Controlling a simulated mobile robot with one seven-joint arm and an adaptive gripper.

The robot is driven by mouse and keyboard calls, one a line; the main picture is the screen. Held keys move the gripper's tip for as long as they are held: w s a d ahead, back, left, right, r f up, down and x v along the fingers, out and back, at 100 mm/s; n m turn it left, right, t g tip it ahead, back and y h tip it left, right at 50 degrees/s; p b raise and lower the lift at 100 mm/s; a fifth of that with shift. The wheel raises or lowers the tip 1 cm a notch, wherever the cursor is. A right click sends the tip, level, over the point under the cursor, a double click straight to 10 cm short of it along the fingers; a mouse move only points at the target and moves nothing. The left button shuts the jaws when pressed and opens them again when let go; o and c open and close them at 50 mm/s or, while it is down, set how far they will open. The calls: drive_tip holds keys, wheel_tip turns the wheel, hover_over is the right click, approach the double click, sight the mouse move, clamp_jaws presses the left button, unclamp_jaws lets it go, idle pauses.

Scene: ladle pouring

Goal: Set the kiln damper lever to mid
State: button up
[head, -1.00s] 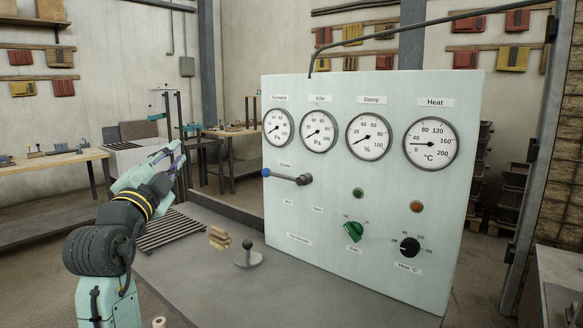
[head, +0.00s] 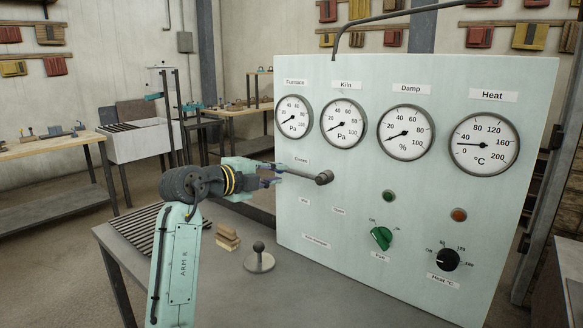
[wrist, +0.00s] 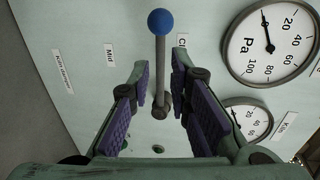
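The kiln damper lever (head: 304,175) is a grey rod on a round pivot, pointing left below the "Closed" label (head: 303,161). Its blue ball knob (wrist: 161,21) shows in the wrist view; my gripper hides it in the head view. My gripper (head: 275,174) is at the lever's left end, in front of the panel. In the wrist view its purple-padded fingers are open, one on each side of the rod (wrist: 161,75), with gaps on both sides. The "Mid" label (head: 306,200) is below the lever and also shows in the wrist view (wrist: 109,55).
The pale green panel (head: 365,80) carries several gauges, a green fan knob (head: 381,238) and a black heat knob (head: 447,259). On the grey bench (head: 230,300) stand a ball-topped stand (head: 259,261) and small wooden blocks (head: 228,238). Space directly below the lever looks clear.

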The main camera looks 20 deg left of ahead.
sight(289, 172)
drive_tip(key=p+x, duration=0.2)
drive_tip(key=x, duration=0.5)
drive_tip(key=shift+a, duration=0.1)
drive_tip(key=shift+c, duration=0.5)
clamp_jaws()
